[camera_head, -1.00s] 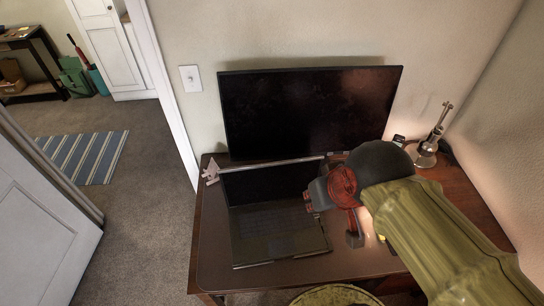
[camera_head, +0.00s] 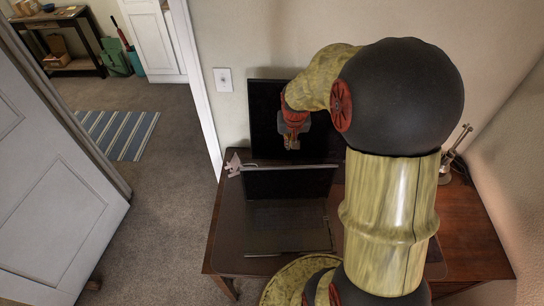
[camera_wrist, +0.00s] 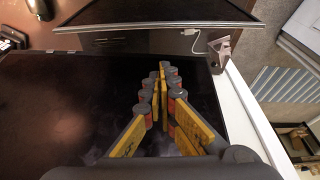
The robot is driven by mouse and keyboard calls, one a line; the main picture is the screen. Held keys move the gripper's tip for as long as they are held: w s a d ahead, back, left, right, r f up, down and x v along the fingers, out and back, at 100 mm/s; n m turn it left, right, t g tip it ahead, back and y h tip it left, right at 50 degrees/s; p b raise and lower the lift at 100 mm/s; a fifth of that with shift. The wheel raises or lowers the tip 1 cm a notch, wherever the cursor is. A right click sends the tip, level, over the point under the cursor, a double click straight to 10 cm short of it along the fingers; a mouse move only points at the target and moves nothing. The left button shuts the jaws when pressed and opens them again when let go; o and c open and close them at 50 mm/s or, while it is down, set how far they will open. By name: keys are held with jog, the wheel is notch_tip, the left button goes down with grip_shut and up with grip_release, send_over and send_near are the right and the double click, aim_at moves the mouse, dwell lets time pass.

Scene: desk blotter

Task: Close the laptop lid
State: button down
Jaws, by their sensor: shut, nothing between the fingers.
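The laptop stands open on the desk in the head view, its dark lid (camera_head: 288,181) raised at the back and its keyboard base (camera_head: 288,228) flat in front. In the wrist view the lid's edge (camera_wrist: 160,28) runs across the top. My gripper (camera_head: 291,143) is above the lid's top edge and in front of the monitor, apart from the lid as far as I can tell. In the wrist view my gripper's fingers (camera_wrist: 163,70) are together, with nothing between them, over the dark monitor screen.
The monitor (camera_head: 268,112) stands behind the laptop, partly hidden by my arm. A small figurine (camera_head: 233,165) stands left of the lid, and a cable (camera_wrist: 190,42) lies near it in the wrist view. A desk lamp (camera_head: 453,152) is at the right. The desk's (camera_head: 480,235) right part is bare.

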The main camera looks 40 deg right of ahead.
jog(key=x, duration=1)
jog(key=s+a, duration=0.1)
jog(key=s, duration=0.2)
jog(key=shift+a+r, duration=0.2)
jog(key=shift+a, duration=0.2)
jog(key=shift+b, duration=0.3)
